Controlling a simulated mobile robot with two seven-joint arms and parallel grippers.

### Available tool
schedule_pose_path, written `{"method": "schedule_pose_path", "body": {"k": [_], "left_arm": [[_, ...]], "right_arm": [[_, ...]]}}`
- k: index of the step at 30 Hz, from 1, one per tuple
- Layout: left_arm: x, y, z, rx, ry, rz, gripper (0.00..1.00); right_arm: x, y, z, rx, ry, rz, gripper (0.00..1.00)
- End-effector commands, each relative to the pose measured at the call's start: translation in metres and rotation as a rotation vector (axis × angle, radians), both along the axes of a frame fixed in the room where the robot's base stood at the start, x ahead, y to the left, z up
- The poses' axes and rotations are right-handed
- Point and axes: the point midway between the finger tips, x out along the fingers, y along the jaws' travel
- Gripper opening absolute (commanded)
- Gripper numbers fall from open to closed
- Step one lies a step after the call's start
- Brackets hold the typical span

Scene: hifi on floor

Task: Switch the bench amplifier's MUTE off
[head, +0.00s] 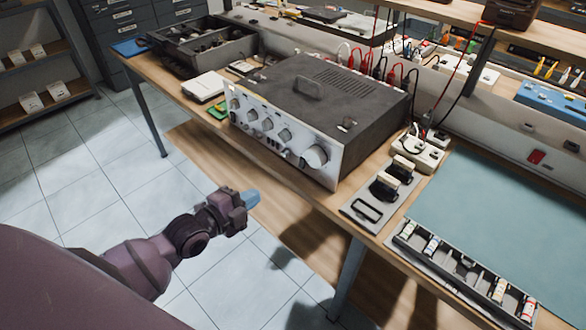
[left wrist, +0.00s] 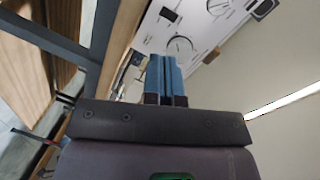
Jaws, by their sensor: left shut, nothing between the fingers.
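The bench amplifier (head: 325,95) stands on the wooden bench, a dark grey box with a silver front panel carrying several small knobs and one large knob (head: 315,156) at the right. Small switches sit low on the panel, too small to read, so I cannot tell which is MUTE or how it is set. My left gripper (head: 252,198) is in front of and below the panel, apart from it, its blue fingers shut and empty. The left wrist view shows the shut blue fingers (left wrist: 166,78) with part of a light panel (left wrist: 205,28) beyond. My right gripper is not in view.
A grey plate with black handles (head: 384,188) and a white socket block (head: 418,152) lie right of the amplifier. A teal mat (head: 500,215) and a parts tray (head: 462,268) lie further right. Red cables stand behind. Open floor (head: 100,200) lies before the bench.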

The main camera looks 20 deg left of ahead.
Motion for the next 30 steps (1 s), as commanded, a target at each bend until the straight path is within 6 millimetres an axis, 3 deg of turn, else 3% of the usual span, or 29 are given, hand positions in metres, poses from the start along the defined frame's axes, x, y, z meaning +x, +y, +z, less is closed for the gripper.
{"method": "schedule_pose_path", "body": {"k": [12,25,30], "left_arm": [[0.0,-0.001,0.006,0.274,-0.132,-0.045,0.0],[0.002,-0.001,0.006,0.287,-0.136,-0.048,0.0],[0.015,-0.005,0.004,0.286,-0.137,-0.046,0.0]], "right_arm": [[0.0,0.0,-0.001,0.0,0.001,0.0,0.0],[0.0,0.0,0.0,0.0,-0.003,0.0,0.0],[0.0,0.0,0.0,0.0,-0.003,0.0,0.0]]}}
